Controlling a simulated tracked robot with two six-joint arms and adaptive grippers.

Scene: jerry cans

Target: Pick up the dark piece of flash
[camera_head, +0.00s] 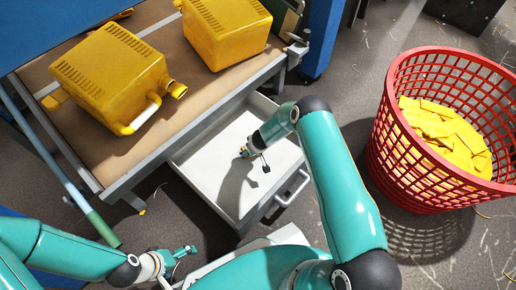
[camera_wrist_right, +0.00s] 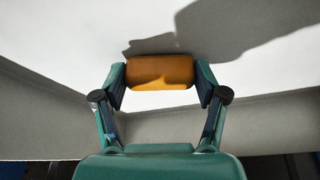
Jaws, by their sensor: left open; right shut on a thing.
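A dark orange piece of flash (camera_wrist_right: 160,72) sits between the two fingertips of my right gripper (camera_wrist_right: 160,77) in the right wrist view. The gripper is shut on it, over the pale floor of the open drawer (camera_head: 206,170). In the head view my right gripper (camera_head: 247,152) is above the drawer, and the piece is too small there to make out clearly. My left gripper (camera_head: 184,252) is open and empty at the bottom, in front of the drawer, apart from everything else.
Two yellow jerry cans (camera_head: 112,75) (camera_head: 226,30) are on the workbench (camera_head: 95,150) behind the drawer. A red basket (camera_head: 395,160) holding several yellow pieces (camera_head: 445,135) stands on the floor to the right. Bare floor lies between drawer and basket.

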